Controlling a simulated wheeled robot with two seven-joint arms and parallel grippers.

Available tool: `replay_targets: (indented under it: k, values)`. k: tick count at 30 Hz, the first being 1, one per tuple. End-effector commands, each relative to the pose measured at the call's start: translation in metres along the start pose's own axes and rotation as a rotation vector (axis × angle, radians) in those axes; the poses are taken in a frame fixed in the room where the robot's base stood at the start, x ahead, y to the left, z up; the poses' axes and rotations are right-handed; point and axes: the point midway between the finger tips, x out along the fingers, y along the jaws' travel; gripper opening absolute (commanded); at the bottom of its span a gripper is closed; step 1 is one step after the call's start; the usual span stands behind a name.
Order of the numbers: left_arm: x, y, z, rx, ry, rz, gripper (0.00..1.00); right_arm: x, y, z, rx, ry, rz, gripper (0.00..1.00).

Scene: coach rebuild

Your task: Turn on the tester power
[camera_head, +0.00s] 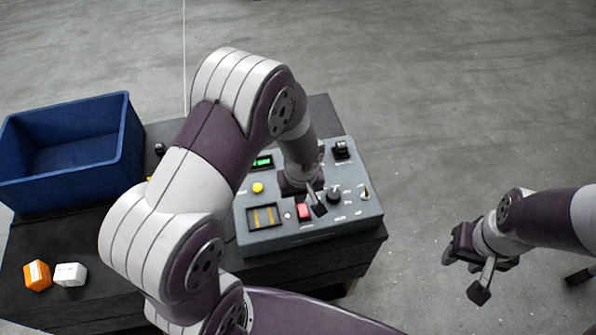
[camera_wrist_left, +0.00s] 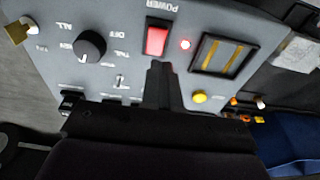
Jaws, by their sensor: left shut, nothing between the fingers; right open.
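The tester (camera_head: 340,228) is a grey box with a sloped control panel, on the dark table. Its red power switch (camera_head: 304,211) also shows in the left wrist view (camera_wrist_left: 157,40), under the POWER label. A small red light (camera_wrist_left: 186,44) beside the switch glows. A green display (camera_head: 262,162) is lit on the panel. My left gripper (camera_wrist_left: 160,68) is shut and empty, its fingertips just beside the power switch; I cannot tell whether they touch it. In the head view my left wrist partly covers the panel. My right gripper (camera_head: 462,250) is open and empty, right of the table.
A black knob (camera_wrist_left: 90,45), a yellow button (camera_head: 258,188) and a framed slot with yellow strips (camera_wrist_left: 218,54) surround the switch. A blue bin (camera_head: 130,140) stands at the left.

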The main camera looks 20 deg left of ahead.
Motion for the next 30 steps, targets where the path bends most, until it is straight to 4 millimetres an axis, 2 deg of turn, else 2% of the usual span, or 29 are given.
replay_targets:
  k: [1, 2, 3, 9, 13, 18, 30]
  values:
    - [-0.024, 0.000, -0.008, -0.002, -0.001, -0.001, 0.00, -0.023, 0.000, -0.003, 0.000, 0.001, 0.000, 0.43]
    - [-0.021, 0.001, -0.009, -0.002, 0.003, 0.001, 0.00, -0.010, 0.000, -0.002, 0.000, 0.002, 0.000, 0.43]
    - [-0.028, 0.001, -0.011, -0.003, 0.004, 0.003, 0.00, -0.005, 0.000, -0.001, 0.000, 0.002, 0.000, 0.43]
    - [-0.071, 0.001, -0.023, -0.001, 0.003, 0.002, 0.00, 0.003, 0.000, 0.000, 0.000, 0.000, 0.000, 0.43]
    - [-0.091, 0.001, -0.029, -0.001, 0.002, 0.001, 0.00, 0.006, 0.000, 0.001, 0.000, 0.000, 0.000, 0.43]
    - [-0.104, 0.000, -0.032, 0.000, 0.000, -0.001, 0.00, 0.007, 0.000, 0.001, 0.000, 0.001, 0.000, 0.43]
    - [-0.105, 0.000, -0.032, 0.000, -0.001, -0.001, 0.00, 0.007, 0.000, 0.001, 0.000, 0.001, 0.000, 0.43]
